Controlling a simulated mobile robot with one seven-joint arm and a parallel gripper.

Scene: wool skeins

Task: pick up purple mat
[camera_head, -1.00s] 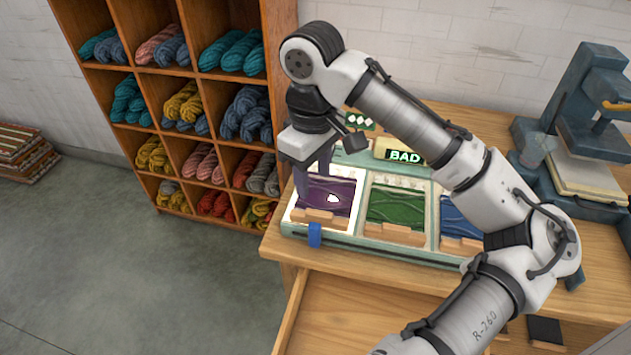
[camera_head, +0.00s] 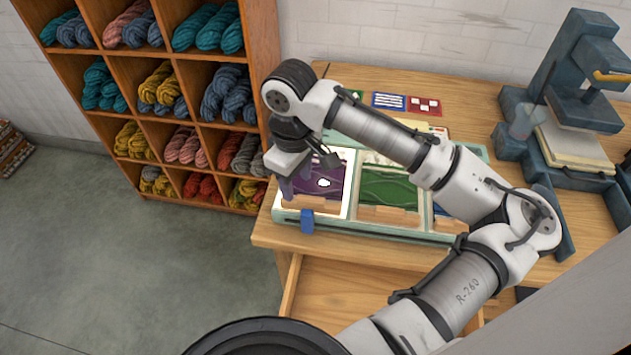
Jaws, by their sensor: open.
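The purple mat (camera_head: 326,181) lies in the left compartment of a pale green tray (camera_head: 377,228) on the wooden table. It has a pale patch on it, and my gripper covers part of its left side. My gripper (camera_head: 285,190) is open, pointing down over the left edge of that compartment. Its fingers are small and partly hidden in this view; I cannot tell whether they touch the mat. A green mat (camera_head: 385,188) lies in the middle compartment. The right compartment is mostly hidden behind my arm.
A wooden shelf of wool skeins (camera_head: 205,130) stands at the left, close to my gripper. A dark blue press (camera_head: 575,110) stands at the back right. Small cards (camera_head: 388,100) lie behind the tray. A blue clip (camera_head: 307,220) sits on the tray's front.

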